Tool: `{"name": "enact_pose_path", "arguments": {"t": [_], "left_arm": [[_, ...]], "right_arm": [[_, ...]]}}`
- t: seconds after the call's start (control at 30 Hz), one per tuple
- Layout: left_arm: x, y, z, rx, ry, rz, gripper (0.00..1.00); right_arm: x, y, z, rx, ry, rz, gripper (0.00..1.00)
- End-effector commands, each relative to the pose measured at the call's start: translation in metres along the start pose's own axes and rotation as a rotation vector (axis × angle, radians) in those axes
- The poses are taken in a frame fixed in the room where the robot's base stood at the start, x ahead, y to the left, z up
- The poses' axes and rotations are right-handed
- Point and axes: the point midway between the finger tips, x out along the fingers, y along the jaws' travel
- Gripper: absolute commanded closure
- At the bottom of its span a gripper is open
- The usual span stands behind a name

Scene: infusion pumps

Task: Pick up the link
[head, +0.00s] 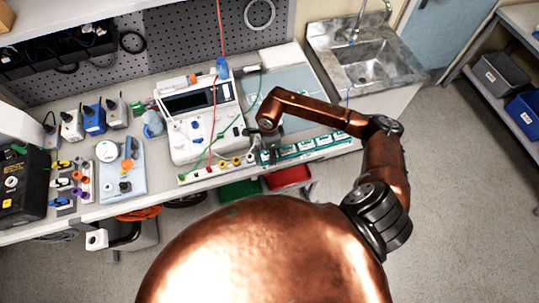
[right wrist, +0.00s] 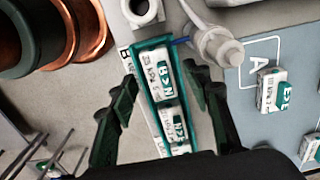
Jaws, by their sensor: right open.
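No part is plainly marked as the link. Likely candidates are small white-and-green labelled blocks. In the right wrist view, several such blocks sit in a row in a narrow green rack (right wrist: 151,103); the uppermost block (right wrist: 159,73) lies between my fingers in the picture. Another block (right wrist: 272,91) lies on the grey mat beside the letter A. My right gripper (right wrist: 160,82) is open and empty, its dark fingers on either side of the rack; contact cannot be told. In the head view, my right gripper (head: 268,155) is above the bench's front, partly hidden. My left gripper is not visible.
A white pump unit (head: 197,115) stands left of my right gripper, with red and green leads. A grey mat (right wrist: 245,100) lies right of the rack. A sink (head: 362,55) is at the back right. Red (head: 288,178) and green bins sit below the bench edge.

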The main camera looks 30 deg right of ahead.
Motion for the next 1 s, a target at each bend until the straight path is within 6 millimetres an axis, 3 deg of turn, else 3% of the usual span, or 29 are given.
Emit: {"name": "enact_pose_path", "arguments": {"t": [0.7, 1.0], "left_arm": [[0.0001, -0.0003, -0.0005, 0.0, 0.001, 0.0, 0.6], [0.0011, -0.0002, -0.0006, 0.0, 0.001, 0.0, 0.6]], "right_arm": [[-0.0005, 0.0, 0.0002, 0.0, -0.001, 0.0, 1.0], [-0.0027, -0.0005, 0.0002, 0.0, -0.001, -0.001, 1.0]]}}
